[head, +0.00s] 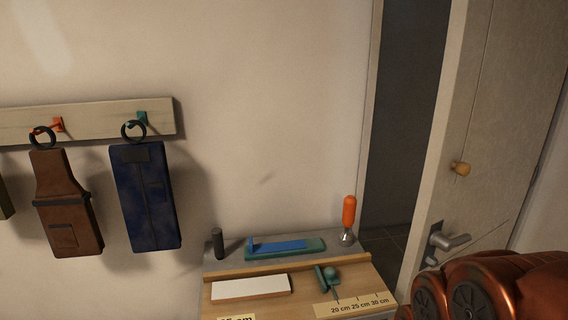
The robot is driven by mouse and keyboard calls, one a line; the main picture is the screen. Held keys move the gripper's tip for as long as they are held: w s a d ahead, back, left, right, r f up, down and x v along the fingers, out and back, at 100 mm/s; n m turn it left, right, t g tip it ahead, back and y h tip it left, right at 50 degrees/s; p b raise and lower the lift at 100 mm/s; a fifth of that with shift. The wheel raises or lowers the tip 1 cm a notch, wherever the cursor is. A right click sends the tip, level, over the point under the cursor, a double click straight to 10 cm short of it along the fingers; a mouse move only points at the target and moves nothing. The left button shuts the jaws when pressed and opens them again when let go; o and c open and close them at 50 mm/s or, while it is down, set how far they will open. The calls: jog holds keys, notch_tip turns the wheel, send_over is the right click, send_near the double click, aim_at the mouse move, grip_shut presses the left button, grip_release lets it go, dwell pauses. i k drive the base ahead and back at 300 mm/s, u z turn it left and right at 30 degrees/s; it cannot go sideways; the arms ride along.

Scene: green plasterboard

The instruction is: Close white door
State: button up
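The white door (503,110) stands open at the right of the head view, looking beige-grey in this light. Its near edge is turned toward me, and a dark doorway opening (412,110) shows to its left. My gripper is not in view.
A small bench (215,292) stands against the wall left of the doorway. It holds an orange-handled tool (348,215), a blue-topped block (280,246), a white block (250,288) and a green tool (328,280). A wall rack (90,118) holds hanging aprons.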

aim_at(505, 66)
jog(key=z, duration=0.8)
